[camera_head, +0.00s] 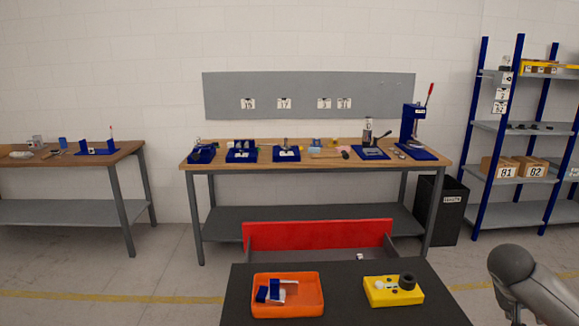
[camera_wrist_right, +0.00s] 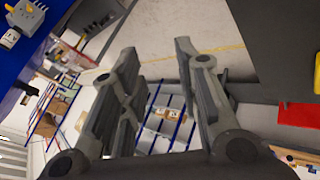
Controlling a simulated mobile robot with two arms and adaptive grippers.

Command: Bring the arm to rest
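My right arm (camera_head: 530,285) shows at the lower right edge of the head view, beside the dark cart top; its gripper is not clearly visible there. In the right wrist view my right gripper (camera_wrist_right: 157,55) has its two fingers spread apart, with nothing between them. The floor and distant shelving show through the gap. My left arm and left gripper are not in view.
The dark cart top (camera_head: 345,295) holds an orange tray (camera_head: 287,308) with blue and white parts, and a yellow block (camera_head: 380,298). A red panel (camera_head: 318,235) stands behind it. A workbench (camera_head: 320,168) and a shelf rack (camera_head: 515,125) are farther back.

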